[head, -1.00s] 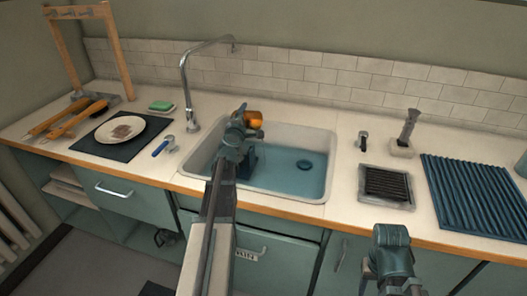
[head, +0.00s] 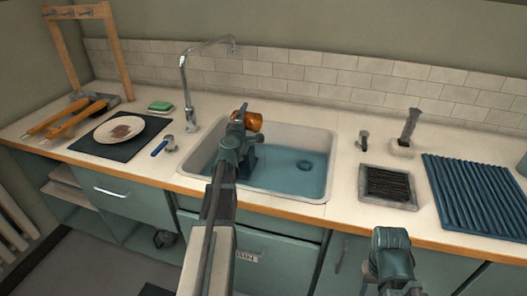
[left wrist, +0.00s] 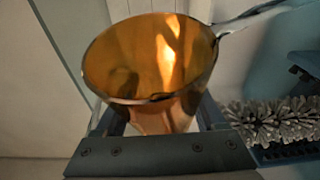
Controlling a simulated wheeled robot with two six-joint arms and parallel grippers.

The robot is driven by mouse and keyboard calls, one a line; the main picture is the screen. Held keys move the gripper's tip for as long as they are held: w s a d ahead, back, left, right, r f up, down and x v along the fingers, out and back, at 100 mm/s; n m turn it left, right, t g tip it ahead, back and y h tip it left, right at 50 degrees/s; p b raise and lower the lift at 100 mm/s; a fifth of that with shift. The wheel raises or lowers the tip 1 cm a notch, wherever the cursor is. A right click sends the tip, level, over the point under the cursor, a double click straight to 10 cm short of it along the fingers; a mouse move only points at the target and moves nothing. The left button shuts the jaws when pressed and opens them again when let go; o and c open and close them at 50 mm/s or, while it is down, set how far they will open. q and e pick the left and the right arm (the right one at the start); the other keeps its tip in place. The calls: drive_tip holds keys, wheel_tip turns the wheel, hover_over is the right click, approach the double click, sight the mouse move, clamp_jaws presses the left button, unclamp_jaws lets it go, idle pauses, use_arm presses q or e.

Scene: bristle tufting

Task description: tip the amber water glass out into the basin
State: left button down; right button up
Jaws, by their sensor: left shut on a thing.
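The amber glass (head: 254,122) is held tilted on its side above the basin (head: 328,185), towards its back left part. My left gripper (head: 238,122) is shut on it. In the left wrist view the glass (left wrist: 150,60) shows its wide mouth and shiny inner wall between the fingers. I cannot make out water in it or a stream falling from it. The basin holds blue-tinted water with a round drain (head: 304,165). My right gripper (head: 390,265) is at the bottom right, in front of the counter; its jaws cannot be made out.
The tall faucet (head: 184,95) stands behind the basin's left side. A plate (head: 120,130) on a dark mat and a blue-handled tool (head: 162,146) lie left. A dark grate (head: 387,184) and ribbed blue mat (head: 475,190) lie right. Grey bristles (left wrist: 275,120) show beside the glass.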

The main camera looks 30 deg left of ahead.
use_arm(q)
drive_tip(key=shift+f, duration=0.1)
drive_tip(key=shift+d+r+m+t, duration=0.2)
drive_tip(key=shift+r+m+t, duration=0.15)
drive_tip(key=shift+m, duration=0.35)
drive_tip(key=shift+d+r+m+b, duration=0.2)
drive_tip(key=shift+m+b, duration=0.1)
drive_tip(key=shift+m, duration=0.1)
drive_tip(key=shift+d+f+b, duration=0.1)
drive_tip(key=shift+f+b, duration=0.15)
drive_tip(key=shift+b, duration=0.25)
drive_tip(key=shift+r+p, duration=0.3)
drive_tip(key=shift+p, duration=0.15)
drive_tip(key=shift+a, duration=0.2)
drive_tip(key=shift+a+f+n, duration=0.2)
drive_tip(key=shift+f+n, duration=0.35)
drive_tip(key=shift+n, duration=0.15)
